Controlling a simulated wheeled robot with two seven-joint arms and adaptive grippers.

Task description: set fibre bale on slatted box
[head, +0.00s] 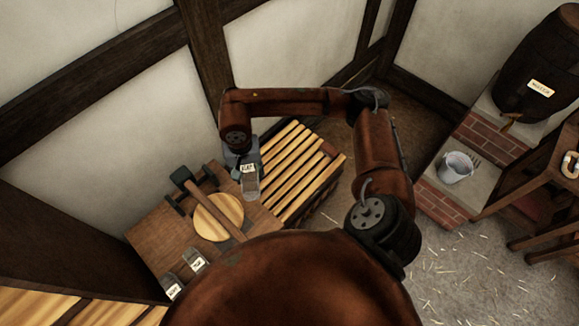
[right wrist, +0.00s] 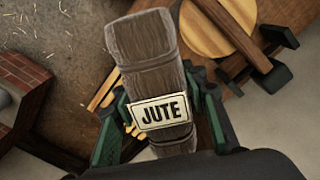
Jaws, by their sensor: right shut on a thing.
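The fibre bale (right wrist: 145,50) is a grey-brown bundle with a white "JUTE" label. My right gripper (right wrist: 160,95) is shut on it, with green fingers on both sides. In the head view the bale (head: 250,188) hangs below the right gripper (head: 243,160), near the border between the wooden table and the slatted box. The slatted box (head: 300,170) has light wooden slats on top with dark gaps, and its top looks bare. In the right wrist view only bits of its slats (right wrist: 104,88) show behind the bale and fingers. My left gripper is not in view.
The wooden table (head: 150,235) holds a round wooden disc (head: 212,222) under a long bar, and two small labelled bundles (head: 195,260) (head: 170,287). A metal bucket (head: 456,167) stands on a brick step at right, below a water barrel (head: 540,65). A timbered wall stands behind the box.

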